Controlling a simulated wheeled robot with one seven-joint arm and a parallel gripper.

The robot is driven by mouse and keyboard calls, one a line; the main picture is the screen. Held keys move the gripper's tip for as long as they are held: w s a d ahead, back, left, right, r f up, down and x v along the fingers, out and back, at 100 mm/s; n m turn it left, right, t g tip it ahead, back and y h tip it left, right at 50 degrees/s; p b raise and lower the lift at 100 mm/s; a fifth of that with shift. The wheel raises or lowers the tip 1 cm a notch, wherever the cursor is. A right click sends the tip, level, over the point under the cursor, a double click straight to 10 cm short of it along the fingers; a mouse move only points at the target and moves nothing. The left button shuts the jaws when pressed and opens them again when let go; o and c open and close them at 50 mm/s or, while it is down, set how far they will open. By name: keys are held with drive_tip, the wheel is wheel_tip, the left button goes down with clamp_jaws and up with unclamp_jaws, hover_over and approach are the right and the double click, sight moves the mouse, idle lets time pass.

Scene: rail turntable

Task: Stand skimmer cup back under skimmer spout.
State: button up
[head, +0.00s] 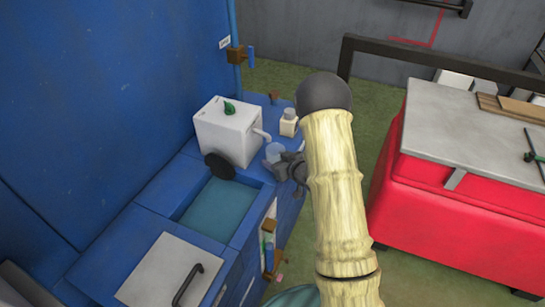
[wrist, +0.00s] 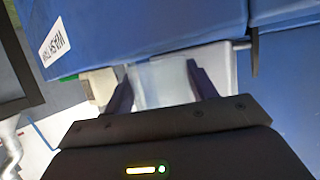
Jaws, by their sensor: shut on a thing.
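The skimmer cup (head: 274,152) is a small translucent, pale blue cup. In the head view my gripper (head: 283,163) is shut on it from the right, next to the skimmer spout (head: 262,134). The spout sticks out of the right side of a white box, the skimmer (head: 222,134), with a green knob on top. The cup appears just below and right of the spout tip; I cannot tell whether it touches the counter. In the wrist view the cup (wrist: 163,84) shows between both dark fingers of my gripper (wrist: 160,79), with the white box (wrist: 215,62) behind.
A cream jar (head: 289,123) stands just behind the cup on the blue counter (head: 205,160). A dark round disc (head: 219,166) is at the edge of an open water basin (head: 217,208) in front of the skimmer. A red cabinet (head: 460,220) stands right, across a green floor.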

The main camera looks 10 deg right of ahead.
drive_tip(key=shift+w+a, duration=0.45)
drive_tip(key=shift+w, duration=0.35)
drive_tip(key=shift+w+f, duration=0.2)
drive_tip(key=shift+f, duration=0.1)
drive_tip(key=shift+f, duration=0.2)
drive_tip(key=o, duration=1)
drive_tip(key=shift+c, duration=0.2)
drive_tip(key=shift+r, duration=0.1)
